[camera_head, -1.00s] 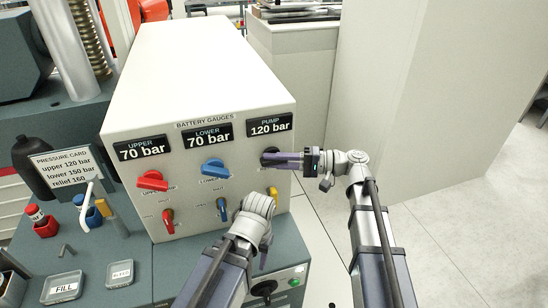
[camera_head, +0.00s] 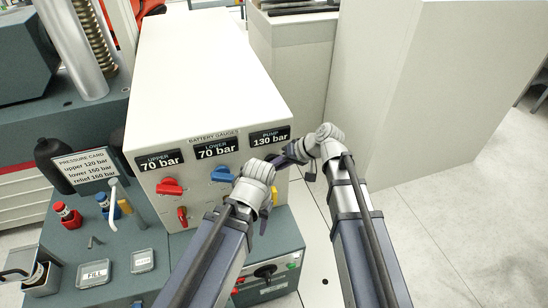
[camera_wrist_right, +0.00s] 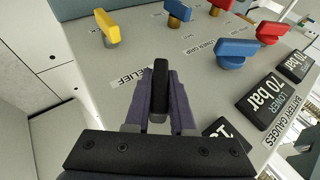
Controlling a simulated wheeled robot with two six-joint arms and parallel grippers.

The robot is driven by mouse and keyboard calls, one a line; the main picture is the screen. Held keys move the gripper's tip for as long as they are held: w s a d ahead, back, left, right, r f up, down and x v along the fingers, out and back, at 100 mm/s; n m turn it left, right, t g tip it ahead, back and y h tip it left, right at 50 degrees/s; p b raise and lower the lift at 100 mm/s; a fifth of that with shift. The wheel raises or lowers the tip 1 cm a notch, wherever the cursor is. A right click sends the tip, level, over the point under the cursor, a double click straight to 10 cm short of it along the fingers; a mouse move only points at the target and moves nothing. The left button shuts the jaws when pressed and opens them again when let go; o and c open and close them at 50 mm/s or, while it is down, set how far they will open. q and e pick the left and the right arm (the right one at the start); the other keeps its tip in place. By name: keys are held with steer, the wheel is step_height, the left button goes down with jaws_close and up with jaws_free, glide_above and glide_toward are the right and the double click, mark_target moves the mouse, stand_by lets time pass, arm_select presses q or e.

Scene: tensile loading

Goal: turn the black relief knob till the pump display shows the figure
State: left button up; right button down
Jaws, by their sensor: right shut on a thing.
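The black relief knob (camera_wrist_right: 159,88) stands between my right gripper's fingers (camera_wrist_right: 160,100) in the right wrist view, beside the RELIEF label. The pump display (camera_head: 270,137) reads 130 bar. The pressure card (camera_head: 84,165) reads upper 120 bar, lower 150 bar, relief 160 bar.
The upper display (camera_head: 159,159) and lower display (camera_head: 216,148) each read 70 bar. A red knob (camera_head: 170,187), a blue knob (camera_head: 222,174) and smaller valve handles sit on the panel. Labelled trays (camera_head: 94,273) lie at lower left. Open floor lies right.

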steer(key=shift+r+n+t+h+p, duration=0.15)
steer(key=shift+n+t+h+p, duration=0.15)
steer(key=shift+h+p, duration=0.75)
steer(key=shift+w+t+h+p, duration=0.1)
steer(key=shift+t+h+p, duration=0.25)
steer(key=shift+h, duration=0.7)
steer(key=shift+n, duration=0.3)
steer(key=shift+w, duration=0.1)
steer(key=c, duration=0.8)
jaws_free()
steer(key=shift+o, duration=0.2)
steer(key=p+v, duration=0.7)
steer(key=shift+r, duration=0.3)
